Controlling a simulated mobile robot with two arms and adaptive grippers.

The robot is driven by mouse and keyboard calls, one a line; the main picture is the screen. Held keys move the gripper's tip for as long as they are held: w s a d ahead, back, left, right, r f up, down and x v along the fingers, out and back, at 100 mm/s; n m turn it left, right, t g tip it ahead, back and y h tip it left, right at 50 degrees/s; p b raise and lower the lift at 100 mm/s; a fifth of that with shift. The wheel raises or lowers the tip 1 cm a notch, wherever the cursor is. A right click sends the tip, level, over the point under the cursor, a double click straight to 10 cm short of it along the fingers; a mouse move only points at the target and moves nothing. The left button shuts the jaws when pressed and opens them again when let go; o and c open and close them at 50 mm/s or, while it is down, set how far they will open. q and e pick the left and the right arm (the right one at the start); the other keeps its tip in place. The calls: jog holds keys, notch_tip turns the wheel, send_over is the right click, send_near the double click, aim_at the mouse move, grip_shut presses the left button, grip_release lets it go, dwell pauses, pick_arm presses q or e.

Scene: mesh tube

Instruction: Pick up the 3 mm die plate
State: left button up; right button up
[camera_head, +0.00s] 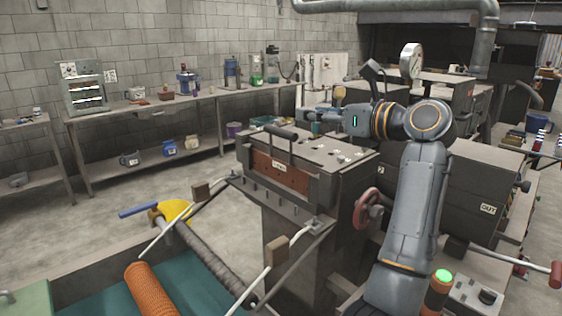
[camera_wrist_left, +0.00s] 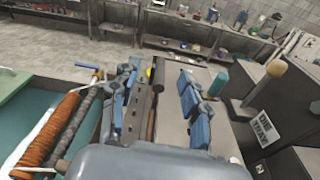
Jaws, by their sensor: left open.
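My left gripper (camera_head: 308,115) reaches in above the far side of the dark machine (camera_head: 318,147), with its fingers pointing left. In the left wrist view its blue-padded fingers (camera_wrist_left: 160,78) are spread apart with nothing held between them. The machine's top lies below and beyond them. I cannot clearly make out the 3 mm die plate in either view. My right gripper is not in view.
A red handwheel (camera_head: 367,208) sticks out from the machine's side. An orange mesh tube (camera_head: 150,290) lies at the front left, beside a long roller (camera_head: 205,255). A workbench (camera_head: 170,107) with bottles and tools runs along the back wall. The floor between is clear.

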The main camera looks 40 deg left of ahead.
pick_arm(q)
jog(key=d+h, duration=0.1)
jog(key=h, duration=0.1)
jog(key=h+p, duration=0.1)
jog(key=p, duration=0.1)
send_near(283, 131)
jog(key=shift+n, duration=0.4)
jog(key=x, duration=0.4)
jog(key=shift+a+r, duration=0.1)
jog(key=x, duration=0.1)
jog(key=p+x, duration=0.1)
jog(key=x, duration=0.3)
jog(key=shift+w, duration=0.3)
jog(key=shift+a+p, duration=0.15)
jog(key=shift+p, duration=0.15)
grip_shut()
